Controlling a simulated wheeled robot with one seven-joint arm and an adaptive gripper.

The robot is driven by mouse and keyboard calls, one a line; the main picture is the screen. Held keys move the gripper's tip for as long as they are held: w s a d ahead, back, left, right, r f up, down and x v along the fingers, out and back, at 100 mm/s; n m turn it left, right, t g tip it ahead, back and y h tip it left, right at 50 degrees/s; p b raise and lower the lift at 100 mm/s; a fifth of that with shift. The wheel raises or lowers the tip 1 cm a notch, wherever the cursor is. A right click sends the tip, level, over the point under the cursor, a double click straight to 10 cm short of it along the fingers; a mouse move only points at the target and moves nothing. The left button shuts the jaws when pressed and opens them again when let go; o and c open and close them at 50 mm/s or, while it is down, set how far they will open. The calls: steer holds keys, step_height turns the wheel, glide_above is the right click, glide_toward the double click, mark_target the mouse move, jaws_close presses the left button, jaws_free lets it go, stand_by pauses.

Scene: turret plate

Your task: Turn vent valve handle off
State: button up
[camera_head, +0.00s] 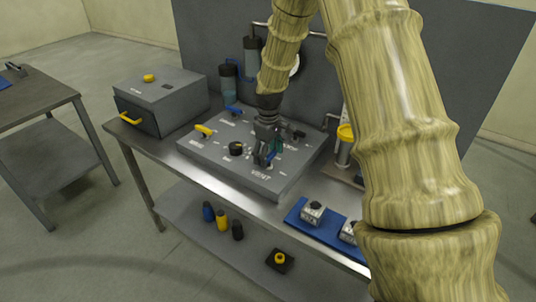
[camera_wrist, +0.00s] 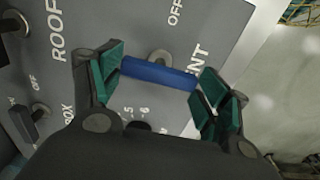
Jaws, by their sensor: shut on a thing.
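The vent valve handle is a blue bar (camera_wrist: 158,74) on the grey turret plate (camera_head: 205,152), beside the "VENT" lettering. In the wrist view it spans crosswise between the green pads of my gripper (camera_wrist: 160,82); its two ends meet the pads. A metal pivot shows just behind the bar, and the word "OFF" is printed above it. In the head view my gripper (camera_head: 268,148) is low over the plate's front right part, and it hides most of the handle.
The plate also carries a yellow lever (camera_head: 205,130), another blue lever (camera_head: 233,110) and a black knob (camera_head: 237,148). A grey box (camera_head: 160,95) stands to the left. A blue mat (camera_head: 322,232) with small devices lies at the front right.

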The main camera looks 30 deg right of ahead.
steer(key=shift+m, duration=0.4)
steer(key=m+p, duration=0.1)
steer(key=m, duration=0.1)
steer(key=shift+d+m, duration=0.1)
steer(key=shift+m, duration=0.3)
steer(key=m, duration=0.5)
steer(key=shift+r+m+p, duration=0.1)
steer(key=shift+m+p, duration=0.2)
steer(key=shift+p, duration=0.1)
steer(key=m, duration=0.4)
steer(key=shift+p, duration=0.4)
steer(key=shift+m+p, duration=0.4)
steer(key=shift+m, duration=2.1)
steer(key=o, duration=1)
